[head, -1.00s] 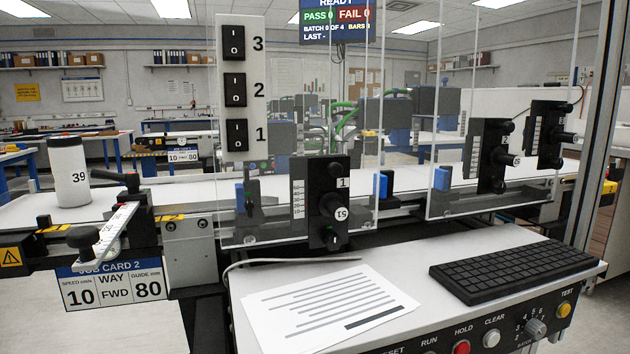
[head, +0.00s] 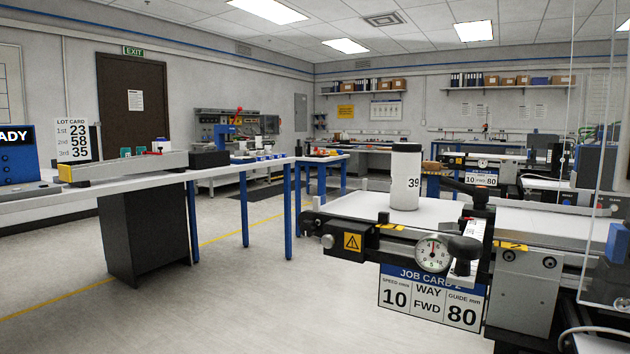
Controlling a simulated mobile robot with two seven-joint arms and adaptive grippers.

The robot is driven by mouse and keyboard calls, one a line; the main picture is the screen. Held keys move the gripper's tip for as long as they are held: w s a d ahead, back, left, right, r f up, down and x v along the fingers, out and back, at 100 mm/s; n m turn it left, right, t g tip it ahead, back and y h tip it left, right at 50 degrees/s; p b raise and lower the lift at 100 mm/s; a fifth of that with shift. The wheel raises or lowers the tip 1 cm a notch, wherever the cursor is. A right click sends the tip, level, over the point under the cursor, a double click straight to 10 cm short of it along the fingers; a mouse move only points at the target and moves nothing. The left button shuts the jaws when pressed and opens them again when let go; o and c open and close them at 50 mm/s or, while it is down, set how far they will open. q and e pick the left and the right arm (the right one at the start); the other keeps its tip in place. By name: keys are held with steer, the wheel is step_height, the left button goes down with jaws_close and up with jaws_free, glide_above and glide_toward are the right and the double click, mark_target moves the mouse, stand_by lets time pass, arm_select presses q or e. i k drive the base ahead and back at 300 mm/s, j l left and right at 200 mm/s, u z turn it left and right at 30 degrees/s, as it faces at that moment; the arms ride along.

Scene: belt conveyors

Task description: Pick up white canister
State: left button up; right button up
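The white canister (head: 405,180) is a white cylinder with a dark lid and the number 39 on its side. It stands upright near the left end of the white conveyor belt (head: 357,207), right of centre in the head view. A black-handled lever and a round dial (head: 432,253) sit at the belt's near side, in front and to the right of the canister. Neither of my grippers is in view.
Job card 2 (head: 432,297) hangs below the conveyor end. A clear guard panel (head: 600,150) stands at the far right. A long table with blue legs (head: 245,215) is on the left. Open floor (head: 250,300) lies between it and the conveyor.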

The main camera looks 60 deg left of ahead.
mark_target(406, 156)
steer(key=l+u, duration=0.1)
steer(key=u, duration=1.3)
steer(key=i+j+z, duration=0.2)
steer(key=j, duration=0.35)
steer(key=j+z, duration=0.25)
steer(key=j, duration=0.3)
steer(key=i+j+z, duration=0.15)
steer(key=j+z, duration=0.6)
steer(key=j, duration=0.3)
steer(key=i, duration=0.05)
